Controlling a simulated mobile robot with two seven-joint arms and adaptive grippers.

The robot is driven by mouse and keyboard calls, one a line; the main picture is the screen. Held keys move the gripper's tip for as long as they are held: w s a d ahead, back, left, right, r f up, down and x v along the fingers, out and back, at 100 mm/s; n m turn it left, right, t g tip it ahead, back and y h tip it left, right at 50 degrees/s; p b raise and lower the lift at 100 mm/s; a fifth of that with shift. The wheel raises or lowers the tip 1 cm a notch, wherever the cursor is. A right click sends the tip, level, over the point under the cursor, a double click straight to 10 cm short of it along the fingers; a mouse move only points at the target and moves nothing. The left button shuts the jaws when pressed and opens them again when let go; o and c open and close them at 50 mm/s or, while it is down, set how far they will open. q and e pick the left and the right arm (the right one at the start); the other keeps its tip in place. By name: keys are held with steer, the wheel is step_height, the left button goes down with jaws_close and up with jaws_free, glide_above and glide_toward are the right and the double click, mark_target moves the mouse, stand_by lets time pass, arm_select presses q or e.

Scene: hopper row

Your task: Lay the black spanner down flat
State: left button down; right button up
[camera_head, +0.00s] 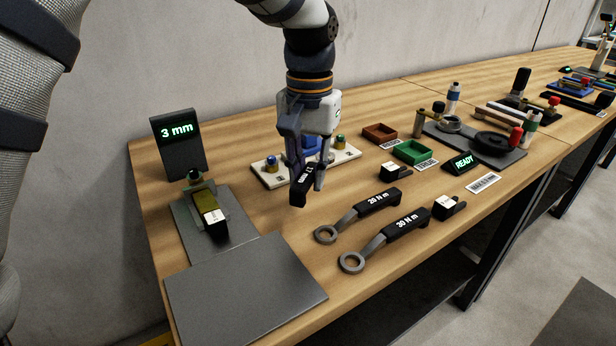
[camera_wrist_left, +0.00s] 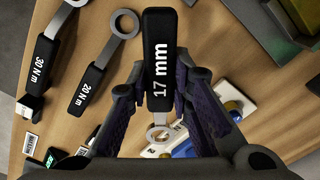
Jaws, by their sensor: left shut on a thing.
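The black spanner (camera_head: 299,194) has a black handle marked 17 mm and a grey ring end. My left gripper (camera_head: 307,178) is shut on it and appears to hold it above the table, over the area behind the grey plate. In the left wrist view the spanner (camera_wrist_left: 158,62) lies between the two fingers of the left gripper (camera_wrist_left: 160,82), with its ring toward the palm. In the head view the handle slopes down toward the front and the ring end is hidden by the gripper. My right gripper is not in view.
A bare grey plate (camera_head: 245,290) lies at the front left. The 20 N m wrench (camera_head: 371,204) and 30 N m wrench (camera_head: 398,228) lie to the right. A white board (camera_head: 268,180) with small parts stands behind. A 3 mm display (camera_head: 180,150) stands at left.

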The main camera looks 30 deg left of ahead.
mark_target(308, 220)
arm_select(q)
steer(key=shift+s+d+r, duration=0.1)
steer(key=shift+s+r, duration=0.1)
steer(key=shift+f, duration=3.15)
steer(key=shift+f, duration=0.15)
steer(key=shift+f, duration=0.35)
steer(key=shift+f, duration=0.1)
steer(key=c, duration=1.4)
jaws_free()
steer(key=shift+o, duration=0.2)
